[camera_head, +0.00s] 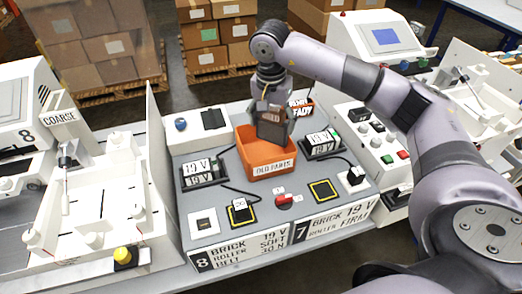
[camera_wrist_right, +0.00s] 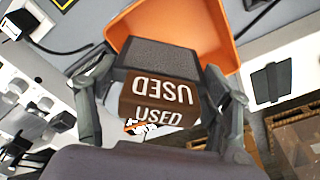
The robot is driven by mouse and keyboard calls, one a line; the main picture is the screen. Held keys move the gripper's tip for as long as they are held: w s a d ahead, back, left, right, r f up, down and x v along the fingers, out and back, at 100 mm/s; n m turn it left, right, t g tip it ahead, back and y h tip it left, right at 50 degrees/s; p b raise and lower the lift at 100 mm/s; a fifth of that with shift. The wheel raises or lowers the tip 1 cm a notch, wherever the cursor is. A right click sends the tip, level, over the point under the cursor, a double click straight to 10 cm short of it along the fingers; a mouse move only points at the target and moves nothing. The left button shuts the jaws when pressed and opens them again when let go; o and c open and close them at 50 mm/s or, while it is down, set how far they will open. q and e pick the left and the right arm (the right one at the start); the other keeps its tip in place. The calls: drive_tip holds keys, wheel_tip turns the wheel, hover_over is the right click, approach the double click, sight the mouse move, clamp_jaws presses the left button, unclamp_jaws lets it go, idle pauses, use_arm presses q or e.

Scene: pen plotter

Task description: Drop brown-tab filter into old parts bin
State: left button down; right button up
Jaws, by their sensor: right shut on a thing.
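The dark grey filter (camera_wrist_right: 160,60) has a brown tab marked "USED" and sits between the fingers of my right gripper in the wrist view. My right gripper (camera_head: 270,105) is shut on it, pointing down over the orange bin in the head view. The filter (camera_head: 272,126) hangs at or just above the bin's opening; its exact height is hard to tell. The orange bin (camera_head: 267,170), labelled "OLD PARTS", stands on the grey bench, and its orange walls (camera_wrist_right: 242,70) show behind the filter in the wrist view. My left gripper is not in view.
A red knob (camera_head: 284,201) and black plugs with cables lie in front. A white machine (camera_head: 95,205) stands at the left, a white button panel (camera_head: 378,140) at the right. Cardboard boxes are behind.

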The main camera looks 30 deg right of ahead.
sight(271, 132)
drive_tip(key=f+b, duration=0.1)
drive_tip(key=f, duration=0.2)
drive_tip(key=shift+w+f+b, duration=0.2)
drive_tip(key=shift+f+b, duration=0.2)
drive_tip(key=shift+w+f, duration=0.1)
drive_tip(key=shift+f, duration=0.25)
drive_tip(key=o, duration=1.2)
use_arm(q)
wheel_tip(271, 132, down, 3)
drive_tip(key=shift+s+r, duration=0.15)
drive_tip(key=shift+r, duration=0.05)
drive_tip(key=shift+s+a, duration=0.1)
use_arm(e)
drive_tip(key=r, duration=0.8)
drive_tip(key=s+a+r, duration=0.1)
drive_tip(key=r, duration=0.3)
drive_tip(key=shift+a, duration=0.1)
